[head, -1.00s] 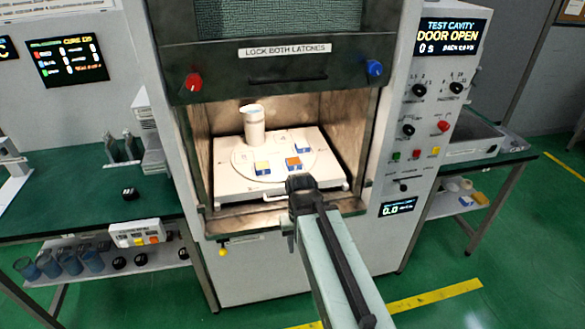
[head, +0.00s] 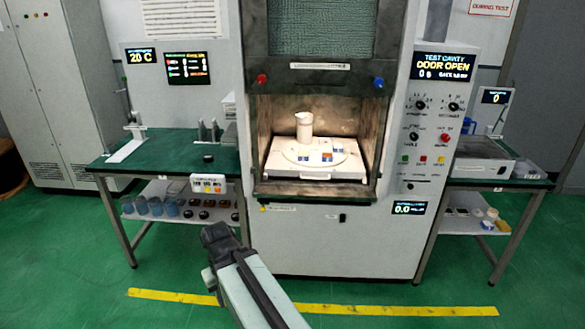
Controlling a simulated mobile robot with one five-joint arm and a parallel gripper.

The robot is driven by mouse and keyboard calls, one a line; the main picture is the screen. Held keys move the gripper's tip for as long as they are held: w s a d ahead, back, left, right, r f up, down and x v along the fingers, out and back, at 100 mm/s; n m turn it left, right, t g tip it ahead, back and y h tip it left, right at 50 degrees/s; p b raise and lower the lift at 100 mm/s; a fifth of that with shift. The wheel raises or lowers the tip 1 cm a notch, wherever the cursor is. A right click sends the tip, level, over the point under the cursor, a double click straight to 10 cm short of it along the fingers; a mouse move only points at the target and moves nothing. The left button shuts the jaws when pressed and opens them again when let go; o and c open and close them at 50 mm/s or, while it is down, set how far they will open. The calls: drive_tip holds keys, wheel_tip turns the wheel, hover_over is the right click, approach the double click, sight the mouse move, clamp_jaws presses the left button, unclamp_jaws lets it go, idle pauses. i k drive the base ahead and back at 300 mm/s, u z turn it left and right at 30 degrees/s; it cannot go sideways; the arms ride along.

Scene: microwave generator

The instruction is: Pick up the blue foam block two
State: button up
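Small blocks with blue sides sit on the round white turntable (head: 291,157) inside the open test cavity. One block (head: 304,158) is left of centre, and another block (head: 327,157) with an orange top is to its right. Labels are too small to read, so I cannot tell which is block two. My gripper (head: 215,235) is in front of the machine, lower left of the cavity and well apart from the blocks. Its fingers are not clear enough to tell open from shut.
A white jug (head: 304,127) stands at the back of the turntable. The turntable rests on a white tray (head: 345,171) with a front handle. The raised door (head: 318,75) is above the opening. Green benches (head: 160,148) flank the machine. The green floor ahead is clear, with a yellow line (head: 400,310).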

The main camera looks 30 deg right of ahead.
sight(325, 156)
drive_tip(key=u, duration=0.15)
drive_tip(key=i, duration=1.85)
drive_tip(key=z, duration=0.65)
drive_tip(key=k, duration=0.75)
drive_tip(key=z, duration=0.2)
drive_tip(key=i, duration=0.75)
drive_tip(key=u, duration=0.1)
